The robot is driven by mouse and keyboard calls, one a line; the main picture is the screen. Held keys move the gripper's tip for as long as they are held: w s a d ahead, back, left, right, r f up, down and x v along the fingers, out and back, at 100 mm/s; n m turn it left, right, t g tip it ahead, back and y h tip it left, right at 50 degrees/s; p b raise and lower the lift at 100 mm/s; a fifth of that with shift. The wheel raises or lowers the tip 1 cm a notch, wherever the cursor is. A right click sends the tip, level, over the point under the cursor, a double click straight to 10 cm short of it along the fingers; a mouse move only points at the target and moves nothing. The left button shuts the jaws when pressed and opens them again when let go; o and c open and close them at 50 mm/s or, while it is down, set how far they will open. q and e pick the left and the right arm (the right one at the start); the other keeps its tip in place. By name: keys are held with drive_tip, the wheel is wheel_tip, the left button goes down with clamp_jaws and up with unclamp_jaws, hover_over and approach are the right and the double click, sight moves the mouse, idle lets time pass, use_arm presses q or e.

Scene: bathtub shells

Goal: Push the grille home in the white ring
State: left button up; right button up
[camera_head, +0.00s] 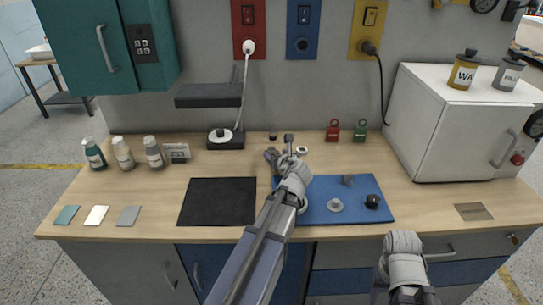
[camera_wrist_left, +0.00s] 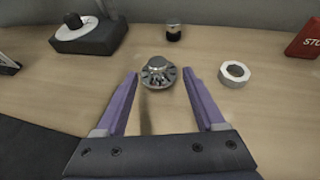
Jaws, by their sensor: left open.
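The white ring (camera_wrist_left: 234,76) lies on the wooden counter, right of my fingers in the left wrist view; it also shows in the head view (camera_head: 302,150), just right of my left gripper. The grille (camera_wrist_left: 158,73), a round grey slotted piece, stands in front of and between my left fingertips in the wrist view, apart from the ring. In the head view I cannot make the grille out clearly beside the gripper. My left gripper (camera_wrist_left: 158,74) is open and empty, its fingers low over the counter. My right arm shows at the lower right of the head view, without its fingers.
A dark stand (camera_head: 226,141) is behind left, red (camera_head: 333,131) and green (camera_head: 360,132) tags behind right. A black mat (camera_head: 217,202) and blue mat (camera_head: 345,207) with small parts lie in front.

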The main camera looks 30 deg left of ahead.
sight(272, 151)
use_arm(q)
drive_tip(key=shift+r+b+x, duration=0.2)
drive_tip(key=shift+b+x, duration=0.6)
drive_tip(key=shift+x, duration=1.9)
drive_tip(key=shift+s+a, duration=0.1)
drive_tip(key=shift+s, duration=0.05)
drive_tip(key=shift+c, duration=0.4)
clamp_jaws()
